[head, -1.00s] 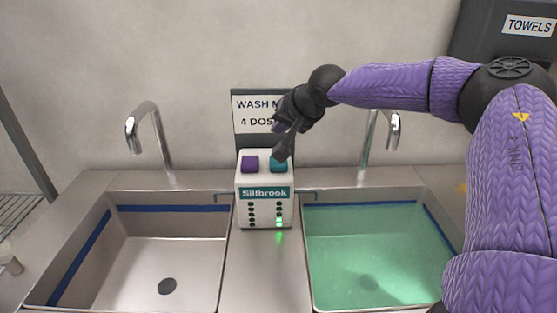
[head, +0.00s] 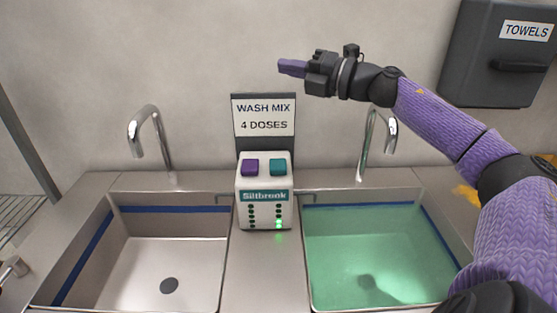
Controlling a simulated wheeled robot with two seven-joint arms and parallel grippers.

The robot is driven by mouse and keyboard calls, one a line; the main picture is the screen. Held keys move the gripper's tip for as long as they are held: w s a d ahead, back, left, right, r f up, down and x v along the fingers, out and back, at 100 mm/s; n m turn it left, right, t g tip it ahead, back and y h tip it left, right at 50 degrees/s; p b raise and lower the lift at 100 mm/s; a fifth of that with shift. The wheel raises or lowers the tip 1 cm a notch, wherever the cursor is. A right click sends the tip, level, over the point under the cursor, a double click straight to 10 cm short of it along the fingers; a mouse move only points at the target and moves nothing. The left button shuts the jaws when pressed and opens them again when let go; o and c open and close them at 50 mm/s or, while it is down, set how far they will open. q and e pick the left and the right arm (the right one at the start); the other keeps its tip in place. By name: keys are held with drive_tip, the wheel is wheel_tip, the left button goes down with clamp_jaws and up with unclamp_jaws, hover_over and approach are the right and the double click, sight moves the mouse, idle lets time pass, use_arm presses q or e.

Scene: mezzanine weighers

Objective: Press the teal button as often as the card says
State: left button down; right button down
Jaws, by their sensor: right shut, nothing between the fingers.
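The white Siltbrook dispenser (head: 264,213) stands between two sinks, with a purple button (head: 250,166) on the left of its top and a teal button (head: 278,167) on the right. The teal button is fully visible with nothing touching it. Below are two columns of small dots; green light shows low in the right column, but I cannot tell exactly how many dots are lit. The card (head: 263,117) behind reads "WASH MIX 4 DOSES". My right gripper (head: 291,67) is shut and empty, above the card and clear of the dispenser, pointing left.
The left sink (head: 140,275) is empty; the right sink (head: 380,265) holds green liquid. Curved taps stand behind the left sink (head: 148,128) and the right sink (head: 380,135). A dark towel box (head: 490,75) hangs at upper right. A wire rack (head: 18,205) is at left.

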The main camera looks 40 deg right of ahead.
wheel_tip(320, 180, down, 5)
drive_tip(key=a+n+g, duration=0.3)
drive_tip(key=n+g, duration=0.1)
drive_tip(key=n, duration=0.6)
drive_tip(key=n+g+h+p, duration=0.1)
drive_tip(key=n+g+h, duration=0.3)
drive_tip(key=n+h, duration=0.35)
hover_over(281, 165)
wheel_tip(281, 165, down, 5)
drive_tip(key=shift+r+n+y, duration=0.1)
drive_tip(key=shift+n+y, duration=0.15)
drive_tip(key=shift+n, duration=0.2)
wheel_tip(281, 165, down, 8)
drive_tip(key=b, duration=0.8)
drive_tip(key=shift+f, duration=0.4)
